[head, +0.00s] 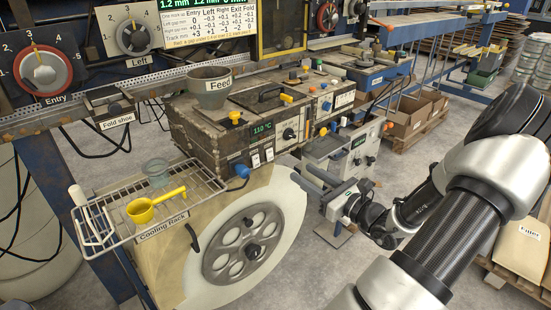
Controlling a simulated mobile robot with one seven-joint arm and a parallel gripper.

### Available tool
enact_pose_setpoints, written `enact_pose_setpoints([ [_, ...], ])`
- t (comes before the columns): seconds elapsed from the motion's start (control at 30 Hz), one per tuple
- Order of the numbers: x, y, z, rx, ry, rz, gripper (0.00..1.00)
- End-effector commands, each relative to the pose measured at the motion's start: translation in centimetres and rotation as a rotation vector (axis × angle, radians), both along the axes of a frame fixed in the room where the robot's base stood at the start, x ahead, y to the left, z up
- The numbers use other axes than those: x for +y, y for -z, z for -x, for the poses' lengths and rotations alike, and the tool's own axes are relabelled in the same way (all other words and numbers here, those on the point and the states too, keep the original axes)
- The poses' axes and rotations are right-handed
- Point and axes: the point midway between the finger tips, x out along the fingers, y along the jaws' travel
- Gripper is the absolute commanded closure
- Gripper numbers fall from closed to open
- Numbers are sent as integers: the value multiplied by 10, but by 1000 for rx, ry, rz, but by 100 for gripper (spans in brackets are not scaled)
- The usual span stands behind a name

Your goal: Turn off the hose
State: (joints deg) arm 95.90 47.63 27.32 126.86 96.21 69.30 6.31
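No object is clearly readable as the hose or its valve in the head view. Black tubes or cables (92,155) hang below the fold shoe at the left, and I cannot tell if one is the hose. My gripper (302,171) reaches in from the right, in front of the machine's lower right side. Its two dark fingers appear apart with nothing visible between them. Contact with the machine cannot be judged.
A cooling rack (203,176) with a yellow ladle (153,206) juts out at the left. A large spoked wheel (243,243) stands below the box. A funnel labelled Feed (210,87) is on top. Cardboard boxes (408,116) stand at the right. Grey floor is open around the wheel.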

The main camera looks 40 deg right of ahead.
Motion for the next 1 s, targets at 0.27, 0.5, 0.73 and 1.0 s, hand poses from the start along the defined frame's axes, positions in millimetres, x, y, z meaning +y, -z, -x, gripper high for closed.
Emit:
enact_pose_setpoints([
  [0.27, 6, 2, -63, -1, -4, 2, 61],
  [0.5, 9, 1, -107, 0, -3, 2, 61],
  [0.73, 11, 1, -127, 1, -2, 2, 61],
  [1.0, 11, 0, -130, 1, -1, 2, 61],
])
